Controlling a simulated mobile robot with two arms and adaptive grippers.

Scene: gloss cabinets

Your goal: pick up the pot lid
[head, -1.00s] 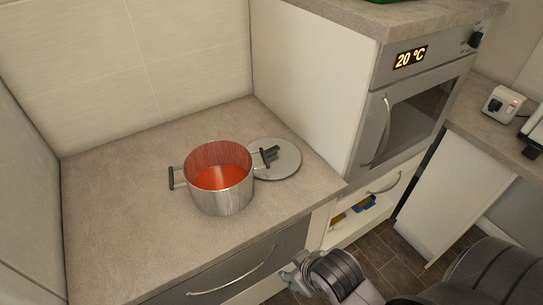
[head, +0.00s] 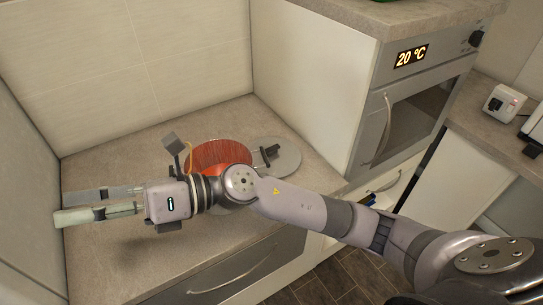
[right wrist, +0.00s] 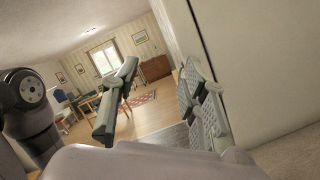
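The pot lid (head: 287,158) is a flat grey disc with a dark handle. It lies on the counter to the right of the pot, and my right arm passes in front of its near side. My right gripper (head: 62,205) is open and empty over the left part of the counter, pointing left, away from the lid. Its two spread fingers also show in the right wrist view (right wrist: 160,90). My left gripper is not in view.
The counter (head: 120,160) is bounded by walls at the back and left. A tall white cabinet side (head: 315,90) and an oven (head: 415,110) stand to the right of the lid. A drawer (head: 215,280) with a bar handle is below the counter.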

